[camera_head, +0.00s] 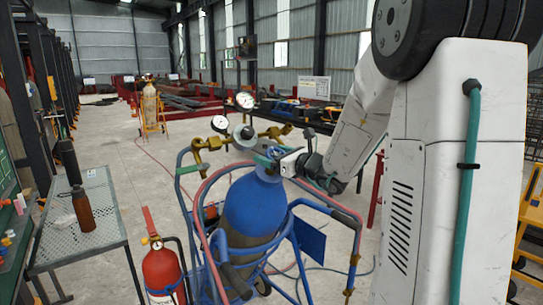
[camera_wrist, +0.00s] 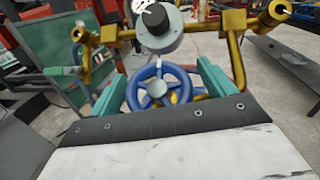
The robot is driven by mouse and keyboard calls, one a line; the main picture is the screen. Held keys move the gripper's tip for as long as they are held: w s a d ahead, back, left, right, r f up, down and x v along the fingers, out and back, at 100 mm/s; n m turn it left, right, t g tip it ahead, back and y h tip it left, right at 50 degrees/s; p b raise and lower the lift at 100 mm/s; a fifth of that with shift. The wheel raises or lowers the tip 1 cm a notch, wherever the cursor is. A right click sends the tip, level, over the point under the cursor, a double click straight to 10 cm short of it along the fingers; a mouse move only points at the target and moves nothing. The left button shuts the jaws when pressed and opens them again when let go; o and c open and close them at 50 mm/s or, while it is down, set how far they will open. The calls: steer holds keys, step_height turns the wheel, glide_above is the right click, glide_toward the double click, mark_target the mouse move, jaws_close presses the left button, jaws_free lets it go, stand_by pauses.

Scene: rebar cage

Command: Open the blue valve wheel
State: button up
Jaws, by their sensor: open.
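The blue valve wheel (camera_wrist: 143,93) is in the middle of the wrist view, a spoked ring with a pale hub. My gripper (camera_wrist: 161,72) is open, with one teal finger on the left of the wheel and one on the right. The fingers are around the wheel; whether they touch it I cannot tell. In the head view my gripper (camera_head: 274,152) is at the top of the blue gas cylinder (camera_head: 250,205). The wheel is too small and too covered there to make out clearly.
Brass regulators (camera_head: 208,143) and pressure gauges (camera_head: 245,100) stand close beside my gripper. The cylinder is in a blue cart (camera_head: 306,235) with red hoses. A fire extinguisher (camera_head: 162,270) and a mesh table (camera_head: 85,238) are on the left. Open floor lies behind.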

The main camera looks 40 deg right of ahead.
steer(key=shift+w+a, duration=0.1)
steer(key=shift+w, duration=0.15)
steer(key=shift+c, duration=0.2)
steer(key=c, duration=0.9)
